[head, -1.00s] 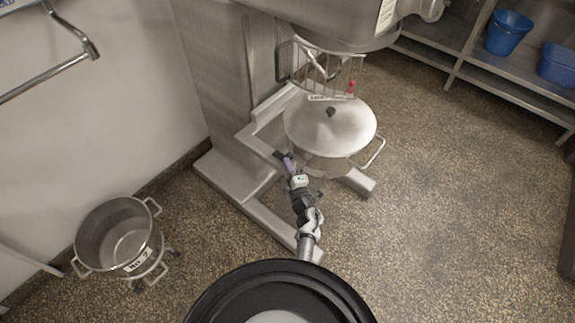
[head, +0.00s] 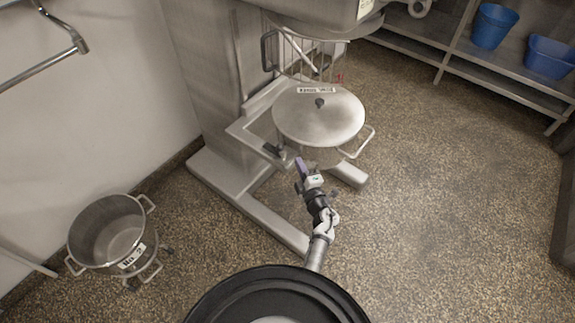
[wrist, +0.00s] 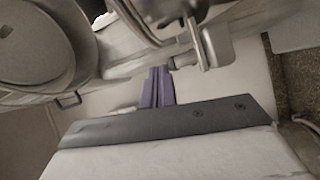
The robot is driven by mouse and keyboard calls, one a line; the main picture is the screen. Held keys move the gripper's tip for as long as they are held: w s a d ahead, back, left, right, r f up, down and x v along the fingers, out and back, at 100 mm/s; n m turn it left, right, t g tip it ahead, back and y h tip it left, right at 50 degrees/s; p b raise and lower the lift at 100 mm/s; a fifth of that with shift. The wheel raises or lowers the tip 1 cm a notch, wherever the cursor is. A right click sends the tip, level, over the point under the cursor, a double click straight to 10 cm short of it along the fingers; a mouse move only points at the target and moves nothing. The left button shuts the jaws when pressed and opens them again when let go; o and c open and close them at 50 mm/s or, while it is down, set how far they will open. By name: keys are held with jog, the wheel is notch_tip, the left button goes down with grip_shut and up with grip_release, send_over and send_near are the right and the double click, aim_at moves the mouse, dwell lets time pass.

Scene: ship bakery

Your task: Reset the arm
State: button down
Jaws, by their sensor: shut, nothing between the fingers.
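My gripper (head: 299,166) is at the end of my arm, low in front of the big floor mixer, just below and left of the lidded mixing bowl (head: 322,132). In the wrist view its purple fingers (wrist: 157,87) are together with nothing between them. Beyond the fingers, metal parts of the mixer (wrist: 205,45) fill the upper picture. Whether the fingertips touch the mixer I cannot tell.
The mixer frame's legs (head: 262,218) spread on the floor to the left of my arm. A metal bowl on a wheeled stand (head: 92,262) is at the left by the wall. Blue buckets (head: 493,28) sit on the right shelf. The floor (head: 450,190) at right is clear.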

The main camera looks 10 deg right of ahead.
jog(key=shift+s+d+f, duration=0.1)
jog(key=shift+s+d, duration=0.05)
jog(key=shift+d, duration=0.4)
